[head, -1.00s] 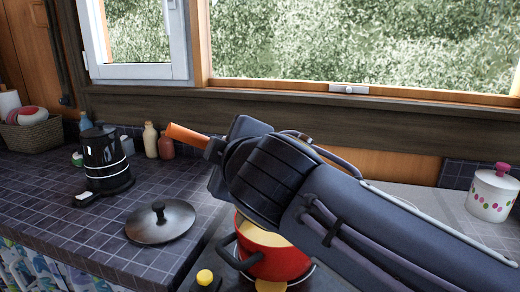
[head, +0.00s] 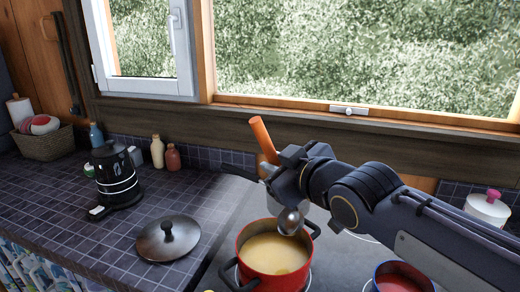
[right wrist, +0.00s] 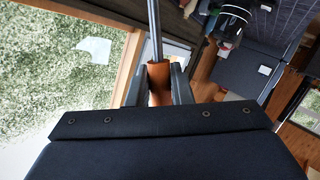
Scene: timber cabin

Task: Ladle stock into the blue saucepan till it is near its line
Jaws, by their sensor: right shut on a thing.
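A red pot (head: 253,281) of pale yellow stock (head: 275,252) stands on the stove at the bottom middle of the head view. The blue saucepan (head: 378,273) is at the bottom edge, right of the pot and partly cut off; its inside looks reddish and no line shows. My right gripper (head: 272,172) is shut on the orange handle of the ladle (head: 262,138), which also shows between the fingers in the right wrist view (right wrist: 159,82). The ladle's steel bowl (head: 290,221) hangs at the pot's far right rim; its contents are hidden. My left gripper is not in view.
A dark pot lid (head: 168,238) lies on the tiled counter left of the stove. A black kettle (head: 116,178), bottles (head: 157,152) and a basket (head: 42,142) stand further back. A white canister (head: 487,208) is at the right, partly behind my arm. A window is behind.

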